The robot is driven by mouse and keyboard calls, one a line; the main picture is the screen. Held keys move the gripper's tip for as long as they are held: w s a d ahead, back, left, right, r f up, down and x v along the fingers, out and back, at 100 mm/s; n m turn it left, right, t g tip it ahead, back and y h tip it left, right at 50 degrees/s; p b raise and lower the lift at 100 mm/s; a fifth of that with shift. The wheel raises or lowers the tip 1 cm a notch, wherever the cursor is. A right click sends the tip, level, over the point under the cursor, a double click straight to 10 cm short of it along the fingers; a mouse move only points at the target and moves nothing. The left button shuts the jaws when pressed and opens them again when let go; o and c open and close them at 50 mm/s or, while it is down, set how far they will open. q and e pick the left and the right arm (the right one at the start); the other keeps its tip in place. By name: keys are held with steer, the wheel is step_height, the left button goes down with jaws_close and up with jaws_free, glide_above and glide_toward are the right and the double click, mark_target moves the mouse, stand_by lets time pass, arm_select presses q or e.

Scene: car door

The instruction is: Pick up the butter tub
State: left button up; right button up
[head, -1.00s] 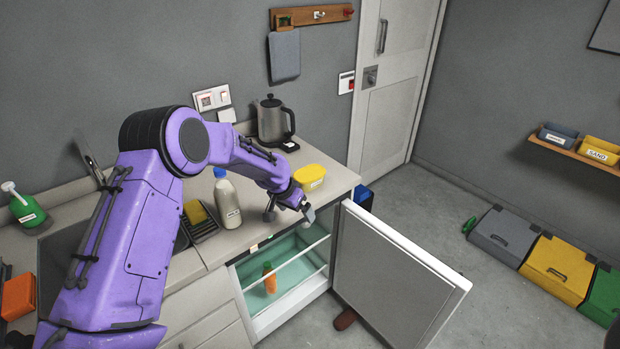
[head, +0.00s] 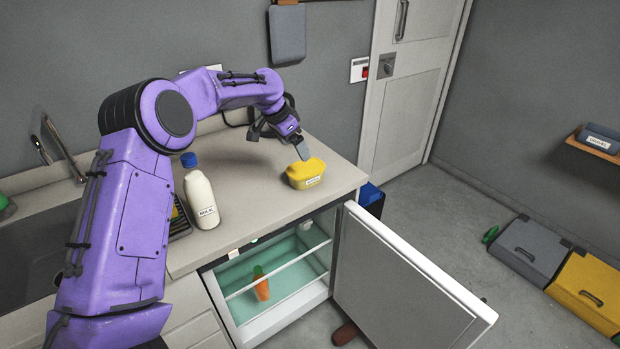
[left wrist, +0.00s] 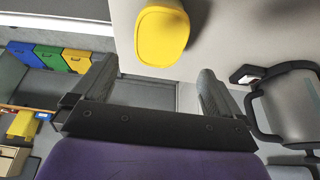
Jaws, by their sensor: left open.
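The yellow butter tub (head: 306,174) stands upright on the countertop near its right end, with a white label on its front. It also shows in the left wrist view (left wrist: 162,36), beyond the fingertips and apart from them. My left gripper (head: 290,147) is above and just behind the tub in the head view, and one fingertip overlaps its top edge there. In the left wrist view the left gripper's two fingers (left wrist: 155,85) are spread wide with nothing between them. I do not see my right gripper.
A milk bottle (head: 201,196) stands on the counter (head: 245,185) left of the tub. Below, an open fridge (head: 270,290) holds an orange bottle (head: 261,284); its door (head: 400,280) swings out right. A kettle (left wrist: 290,105) shows right in the left wrist view.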

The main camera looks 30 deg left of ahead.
mark_target(306, 167)
arm_select(q)
steer(key=p+x, duration=0.3)
steer(key=x, duration=0.6)
steer(key=shift+w+d+f, duration=0.1)
steer(key=shift+d+f, duration=0.05)
steer(key=shift+f, duration=0.2)
steer(key=shift+w+f, duration=0.3)
steer(key=shift+f, duration=0.2)
steer(key=shift+r, duration=0.1)
steer(key=c, duration=0.9)
